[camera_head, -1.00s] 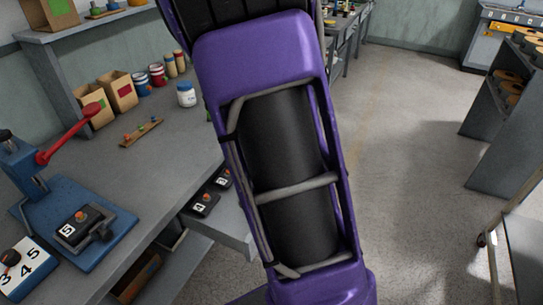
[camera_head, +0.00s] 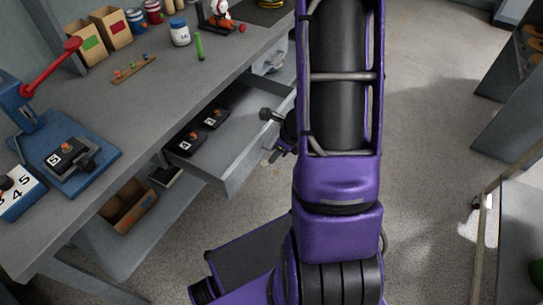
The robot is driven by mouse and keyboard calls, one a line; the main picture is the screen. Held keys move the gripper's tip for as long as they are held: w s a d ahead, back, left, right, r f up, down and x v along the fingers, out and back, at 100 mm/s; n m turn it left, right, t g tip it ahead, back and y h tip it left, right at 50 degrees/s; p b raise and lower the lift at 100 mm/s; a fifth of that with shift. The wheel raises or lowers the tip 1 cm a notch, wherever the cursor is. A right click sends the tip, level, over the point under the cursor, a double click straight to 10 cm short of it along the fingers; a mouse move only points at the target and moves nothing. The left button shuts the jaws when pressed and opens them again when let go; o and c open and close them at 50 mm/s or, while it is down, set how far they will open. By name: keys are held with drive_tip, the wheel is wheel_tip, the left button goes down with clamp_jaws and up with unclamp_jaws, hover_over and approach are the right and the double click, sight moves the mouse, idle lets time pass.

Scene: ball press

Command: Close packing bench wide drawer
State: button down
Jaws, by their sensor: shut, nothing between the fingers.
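The wide drawer (camera_head: 252,158) of the grey packing bench (camera_head: 120,188) is pulled out, its light front panel standing well clear of the bench edge. Two dark blocks with orange knobs and number labels, a nearer one (camera_head: 187,142) and a farther one (camera_head: 214,119), lie inside along its left part. My gripper (camera_head: 270,115) is beside the far right end of the drawer front, partly hidden behind my purple arm. It is shut and empty. I cannot tell whether it touches the drawer.
A blue press with a red lever (camera_head: 45,68) stands on the bench at left, with a numbered block (camera_head: 68,156) on its base. Boxes, jars and a green stick (camera_head: 199,47) stand farther back.

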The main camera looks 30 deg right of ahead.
drive_tip(key=b, duration=0.3)
approach(250, 168)
wheel_tip(250, 168, down, 5)
drive_tip(key=s+d, duration=0.1)
drive_tip(key=s, duration=0.1)
drive_tip(key=shift+w+a+r+p, duration=0.2)
drive_tip(key=shift+w+a+p, duration=0.2)
drive_tip(key=shift+w, duration=0.4)
drive_tip(key=shift+w+a+r+p, duration=0.25)
drive_tip(key=shift+w+a, duration=0.25)
drive_tip(key=shift+w, duration=0.25)
drive_tip(key=shift+w, duration=0.1)
